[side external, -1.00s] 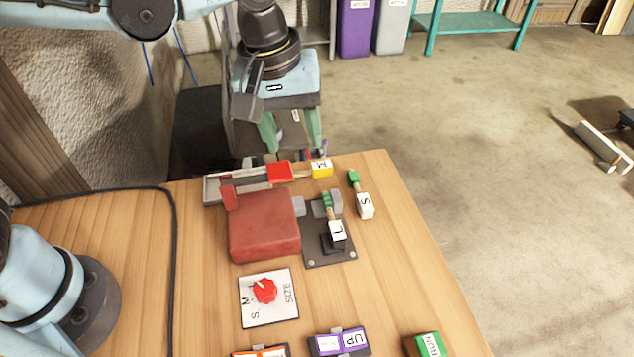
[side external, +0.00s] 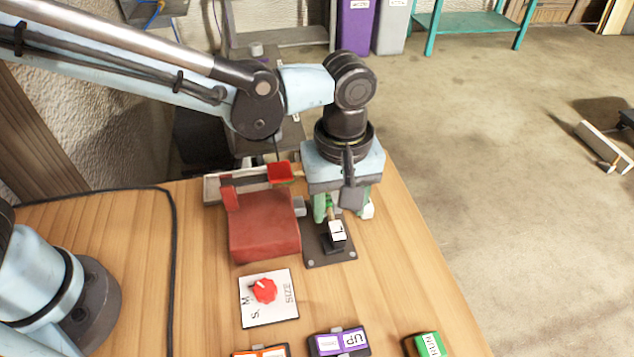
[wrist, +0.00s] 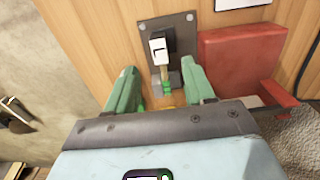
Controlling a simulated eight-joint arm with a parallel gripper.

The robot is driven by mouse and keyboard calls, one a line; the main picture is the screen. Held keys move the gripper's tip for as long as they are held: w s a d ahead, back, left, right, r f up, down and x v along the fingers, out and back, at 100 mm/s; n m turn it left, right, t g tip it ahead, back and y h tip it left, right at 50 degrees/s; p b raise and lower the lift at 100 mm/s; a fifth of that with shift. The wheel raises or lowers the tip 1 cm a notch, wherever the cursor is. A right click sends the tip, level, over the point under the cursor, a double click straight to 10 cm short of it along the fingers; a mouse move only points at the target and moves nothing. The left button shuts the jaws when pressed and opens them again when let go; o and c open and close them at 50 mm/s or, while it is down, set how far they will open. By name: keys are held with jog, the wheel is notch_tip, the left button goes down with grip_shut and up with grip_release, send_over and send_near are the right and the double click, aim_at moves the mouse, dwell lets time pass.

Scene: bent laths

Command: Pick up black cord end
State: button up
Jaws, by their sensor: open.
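A black cord (side external: 172,245) runs along the left of the wooden table and bends down past the base. No free end of it is clear. A strip of it shows at the right edge in the wrist view (wrist: 309,68). My gripper (side external: 341,214) is open, pointing down over the black plate, well to the right of the cord.
A red block-like machine (side external: 265,228) stands left of my gripper, with a red piece (side external: 280,173) on a grey rail behind. A size dial (side external: 264,291) and labelled buttons (side external: 340,341) lie in front.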

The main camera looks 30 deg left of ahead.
aim_at(336, 226)
jog(key=shift+w+f, duration=0.1)
jog(key=shift+f, duration=2.55)
grip_shut()
